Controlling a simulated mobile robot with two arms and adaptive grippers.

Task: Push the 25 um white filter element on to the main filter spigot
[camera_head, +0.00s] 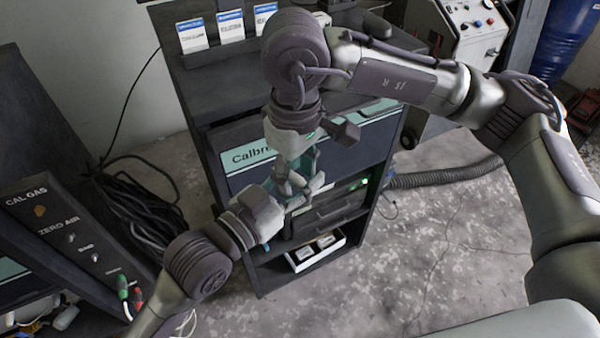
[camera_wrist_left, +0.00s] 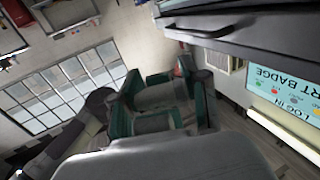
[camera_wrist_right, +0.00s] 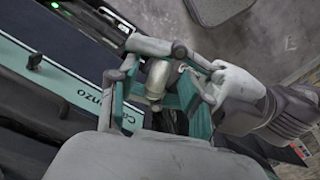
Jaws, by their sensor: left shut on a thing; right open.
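In the head view my right gripper (camera_head: 299,163) points down and my left gripper (camera_head: 298,192) comes in from the lower left. The two overlap in front of the cabinet. My right gripper is open; its teal and grey fingers also show in the right wrist view (camera_wrist_right: 160,90). A pale, dull cylinder (camera_wrist_right: 156,78) shows between them, but I cannot tell whether it is the filter element. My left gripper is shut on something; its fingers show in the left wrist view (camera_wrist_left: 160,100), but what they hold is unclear. I cannot make out the main filter spigot.
The dark cabinet (camera_head: 222,92) has a teal label panel and a lower instrument (camera_head: 330,212). A white box (camera_head: 341,242) is on its bottom shelf. White cards (camera_head: 192,36) stand on top. A gas panel (camera_head: 75,235) is at left, and a hose (camera_head: 445,174) at right.

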